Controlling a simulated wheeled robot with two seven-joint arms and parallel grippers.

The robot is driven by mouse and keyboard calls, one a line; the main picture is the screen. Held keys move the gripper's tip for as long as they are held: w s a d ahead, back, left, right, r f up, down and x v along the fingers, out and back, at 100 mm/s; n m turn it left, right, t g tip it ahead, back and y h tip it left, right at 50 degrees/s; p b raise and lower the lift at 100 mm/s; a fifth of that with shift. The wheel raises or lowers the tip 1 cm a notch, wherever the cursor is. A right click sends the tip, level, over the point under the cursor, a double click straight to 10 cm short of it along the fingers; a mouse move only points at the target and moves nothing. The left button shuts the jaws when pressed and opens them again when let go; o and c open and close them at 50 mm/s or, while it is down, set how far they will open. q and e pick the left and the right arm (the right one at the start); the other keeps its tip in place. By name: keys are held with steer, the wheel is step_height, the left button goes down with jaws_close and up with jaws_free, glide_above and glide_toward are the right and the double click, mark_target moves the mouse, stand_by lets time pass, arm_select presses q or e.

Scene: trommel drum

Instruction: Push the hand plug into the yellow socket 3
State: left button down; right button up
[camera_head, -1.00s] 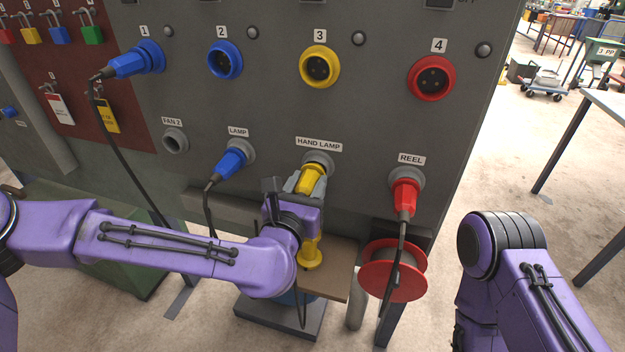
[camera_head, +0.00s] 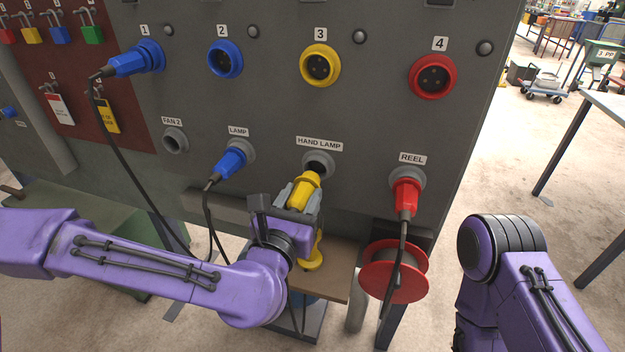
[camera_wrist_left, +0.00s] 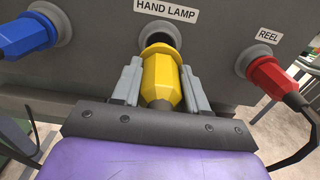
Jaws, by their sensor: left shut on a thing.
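The hand plug (camera_head: 304,190) is yellow. My left gripper (camera_head: 303,195) is shut on it just in front of the dark, open HAND LAMP holder (camera_head: 319,163). In the left wrist view the plug (camera_wrist_left: 161,80) sits between both fingers of the gripper (camera_wrist_left: 160,88), its front end overlapping the holder opening (camera_wrist_left: 162,32); the plug appears to be out of the holder. The yellow socket 3 (camera_head: 320,65) is empty, higher on the grey panel, with its dark pin face showing. My right arm is at the right edge; its gripper is not visible.
Blue socket 2 (camera_head: 225,59) and red socket 4 (camera_head: 432,76) are empty. A blue plug (camera_head: 136,62) is in socket 1. The LAMP plug (camera_head: 231,162) and REEL plug (camera_head: 405,196) sit in their holders. A red reel (camera_head: 393,272) and a brown shelf (camera_head: 335,271) are below.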

arm_select(q)
steer(key=shift+s+a, duration=0.15)
steer(key=shift+s, duration=0.35)
steer(key=shift+s, duration=0.1)
steer(key=shift+v, duration=1.25)
steer(key=shift+s+r, duration=0.15)
steer(key=shift+r, duration=0.1)
steer(key=p+v, duration=0.1)
steer(key=p, duration=0.1)
steer(key=shift+s+a+f+p, duration=0.15)
steer(key=shift+s+f+p, duration=0.05)
steer(key=shift+s+p, duration=0.2)
